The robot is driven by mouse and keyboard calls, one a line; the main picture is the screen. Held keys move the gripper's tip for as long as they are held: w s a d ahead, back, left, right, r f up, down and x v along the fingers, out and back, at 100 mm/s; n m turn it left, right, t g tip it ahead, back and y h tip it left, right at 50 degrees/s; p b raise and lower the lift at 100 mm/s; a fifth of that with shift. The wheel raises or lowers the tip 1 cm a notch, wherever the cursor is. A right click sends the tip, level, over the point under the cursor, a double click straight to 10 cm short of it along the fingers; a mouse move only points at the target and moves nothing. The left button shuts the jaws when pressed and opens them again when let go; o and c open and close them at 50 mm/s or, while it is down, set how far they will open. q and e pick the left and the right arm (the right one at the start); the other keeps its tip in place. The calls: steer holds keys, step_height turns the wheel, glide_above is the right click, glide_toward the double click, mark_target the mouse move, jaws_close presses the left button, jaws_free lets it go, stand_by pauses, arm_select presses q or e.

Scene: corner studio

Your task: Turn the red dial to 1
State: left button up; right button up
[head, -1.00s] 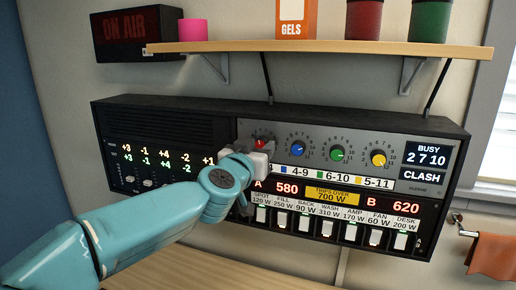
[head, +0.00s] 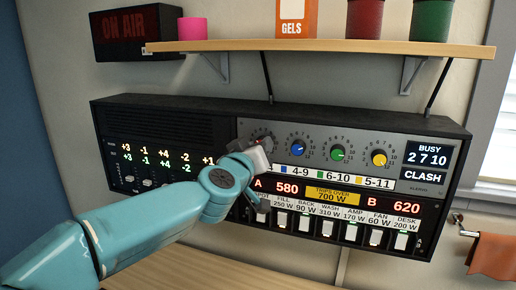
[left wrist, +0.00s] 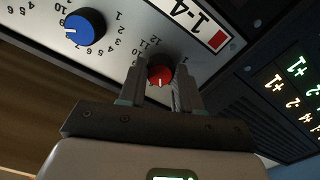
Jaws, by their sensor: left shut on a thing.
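The red dial (left wrist: 160,76) sits between the two fingers of my left gripper (left wrist: 160,88) in the left wrist view. The fingers are shut on it, one on each side. The dial's white pointer mark faces the gripper in that view; most of its numbers are hidden by the fingers. In the head view my left gripper (head: 262,147) covers most of the dial at the left end of the dial row. My right gripper is not in view.
Next to it are the blue dial (head: 298,149), the green dial (head: 337,153) and the yellow dial (head: 379,159). A label strip (head: 345,177) runs below them. The screen (head: 430,160) reads BUSY 2 7 10, CLASH. A shelf (head: 330,46) juts out above the console.

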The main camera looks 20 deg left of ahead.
arm_select(q)
steer(key=n+b, duration=0.3)
steer(key=n, duration=1.6)
steer(key=shift+d, duration=0.1)
steer(key=shift+n, duration=0.5)
steer(key=o, duration=1)
steer(key=shift+o, duration=0.2)
steer(key=shift+r, duration=0.1)
